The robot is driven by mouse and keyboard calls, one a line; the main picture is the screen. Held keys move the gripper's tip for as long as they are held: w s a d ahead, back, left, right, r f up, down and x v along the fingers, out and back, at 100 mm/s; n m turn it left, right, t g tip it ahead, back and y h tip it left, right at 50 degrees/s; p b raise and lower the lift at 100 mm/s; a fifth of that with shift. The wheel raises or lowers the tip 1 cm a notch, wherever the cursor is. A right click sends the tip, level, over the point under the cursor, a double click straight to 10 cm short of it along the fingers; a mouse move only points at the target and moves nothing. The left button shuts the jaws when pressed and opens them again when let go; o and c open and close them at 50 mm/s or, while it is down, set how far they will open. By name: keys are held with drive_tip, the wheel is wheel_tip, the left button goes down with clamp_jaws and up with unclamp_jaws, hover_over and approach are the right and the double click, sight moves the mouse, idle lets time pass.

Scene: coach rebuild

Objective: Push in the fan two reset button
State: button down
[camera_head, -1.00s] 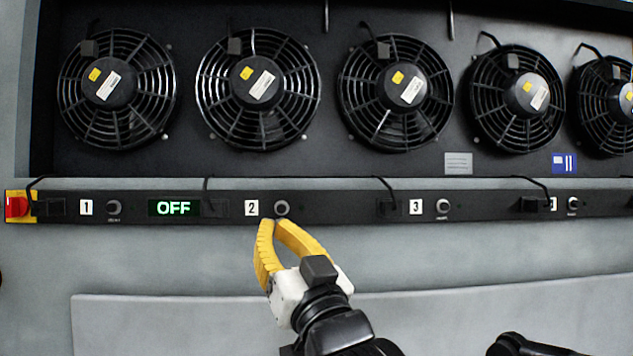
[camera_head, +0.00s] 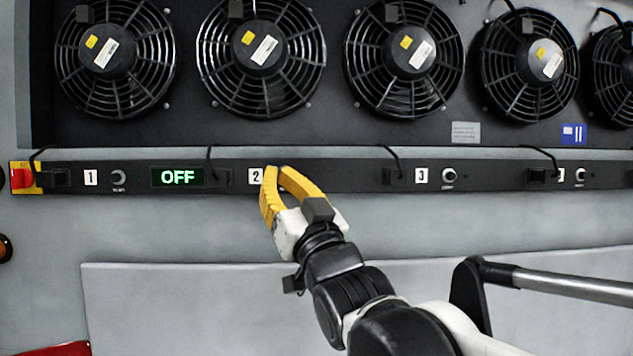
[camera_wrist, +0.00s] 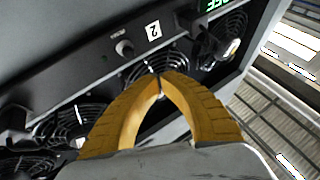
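The fan two reset button is a small round grey knob (camera_wrist: 124,47) beside the white "2" label (camera_head: 256,176) on the black control strip (camera_head: 330,178). In the wrist view the knob shows up and left of my fingertips, with a gap in the picture; I cannot tell the depth. In the head view my yellow fingers hide the knob. My gripper (camera_head: 277,169) is in front of the strip just right of the "2" label. Its fingertips come together with nothing seen between them, also in the wrist view (camera_wrist: 160,79).
A green "OFF" display (camera_head: 177,177) is left of label 2. Other knobs sit by label 1 (camera_head: 118,177) and label 3 (camera_head: 448,175). A red and yellow switch (camera_head: 23,178) is at the far left. Fans (camera_head: 262,45) line the wall above.

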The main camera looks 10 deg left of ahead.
approach(271, 160)
drive_tip(key=shift+w+a+r, duration=0.35)
drive_tip(key=shift+a+r, duration=0.1)
drive_tip(key=shift+r, duration=0.1)
drive_tip(key=shift+w+a+r, duration=0.3)
drive_tip(key=shift+a+r, duration=0.2)
drive_tip(key=shift+r, duration=0.1)
idle(0.6)
drive_tip(key=shift+w+a, duration=0.1)
drive_tip(key=shift+w, duration=0.35)
drive_tip(key=shift+w+a, duration=0.15)
drive_tip(key=shift+w, duration=0.35)
idle(0.7)
drive_tip(key=shift+s, duration=0.2)
drive_tip(key=shift+s+d, duration=0.3)
drive_tip(key=shift+s, duration=0.6)
drive_tip(key=shift+s+d, duration=0.2)
drive_tip(key=shift+s, duration=0.6)
drive_tip(key=shift+s+d, duration=0.2)
drive_tip(key=shift+s, duration=0.6)
drive_tip(key=shift+s+d, duration=0.2)
drive_tip(key=shift+s, duration=0.6)
